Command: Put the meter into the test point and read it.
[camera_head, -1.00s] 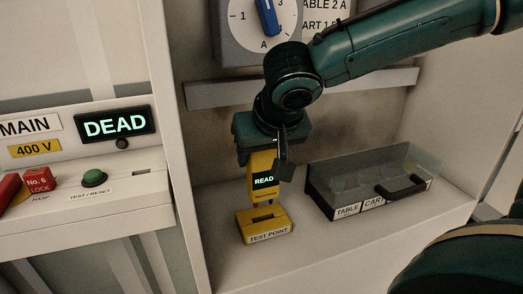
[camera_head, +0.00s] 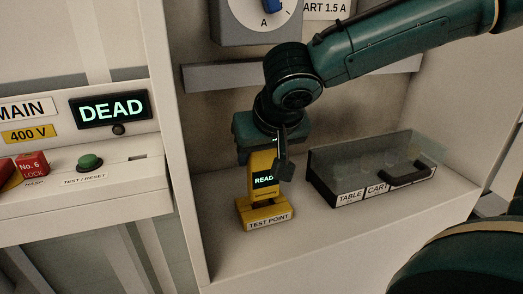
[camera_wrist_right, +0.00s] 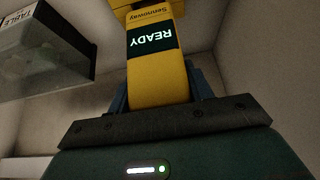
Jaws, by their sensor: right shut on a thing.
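The yellow meter (camera_head: 263,181) is upright, and its dark screen shows READY in the right wrist view (camera_wrist_right: 152,40). My right gripper (camera_head: 268,158) is shut on the meter's upper part from above. The yellow test point block (camera_head: 270,220) sits on the shelf directly below the meter. The meter's lower end is at the block's top opening; how deep its prongs sit in it is hidden. My left gripper is not in view.
A clear-sided tray (camera_head: 345,198) labelled TABLE and CART, with a dark handle, stands to the right on the shelf. At left a panel carries a DEAD display (camera_head: 112,109), a green TEST/RESET button (camera_head: 89,162) and a red lock (camera_head: 33,163). A dial (camera_head: 262,12) is above.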

